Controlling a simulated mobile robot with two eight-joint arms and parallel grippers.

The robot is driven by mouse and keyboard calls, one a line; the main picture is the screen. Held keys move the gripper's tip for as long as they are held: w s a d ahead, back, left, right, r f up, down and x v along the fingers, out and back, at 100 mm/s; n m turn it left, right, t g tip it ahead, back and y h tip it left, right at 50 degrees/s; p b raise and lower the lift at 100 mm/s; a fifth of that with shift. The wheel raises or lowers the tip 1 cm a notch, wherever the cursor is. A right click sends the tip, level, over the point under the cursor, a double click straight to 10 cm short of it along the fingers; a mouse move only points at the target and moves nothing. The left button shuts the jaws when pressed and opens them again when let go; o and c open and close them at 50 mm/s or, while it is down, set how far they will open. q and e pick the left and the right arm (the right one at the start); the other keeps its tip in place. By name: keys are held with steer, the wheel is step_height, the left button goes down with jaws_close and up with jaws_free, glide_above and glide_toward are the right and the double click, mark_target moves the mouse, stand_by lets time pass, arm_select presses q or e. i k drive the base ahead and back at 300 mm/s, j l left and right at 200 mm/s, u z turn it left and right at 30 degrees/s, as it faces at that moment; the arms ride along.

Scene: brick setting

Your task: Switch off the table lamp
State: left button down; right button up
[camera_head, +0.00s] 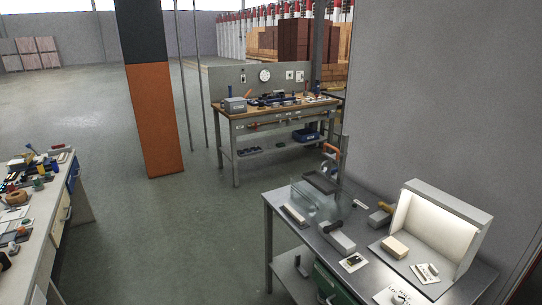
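No stand-type table lamp shows. The lit thing on a table is a grey open-fronted light booth (466,213) on the steel bench (372,285) at the lower right. Its inner back wall glows bright warm white, so its light is on. In front of it, at the bottom edge of the view, a white plate with dark lettering (384,297) carries a small rounded grey piece (399,298). The lettering is too small to read surely, and whether the piece is a switch is unclear. Neither of my grippers is in view.
A cream block (395,247) and a small card (425,273) lie by the booth. Clear panels (318,203) and an upright tool with an orange part (330,148) stand at the bench's back left. A cluttered bench (44,215) is left, a workbench (275,115) behind. Open floor (190,235) lies between.

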mark_target(355, 260)
steer(key=i+l+u, duration=0.1)
steer(key=i+l, duration=0.2)
steer(key=i, duration=0.2)
steer(key=i+l+u, duration=0.15)
steer(key=i+l, duration=0.15)
steer(key=i, duration=0.15)
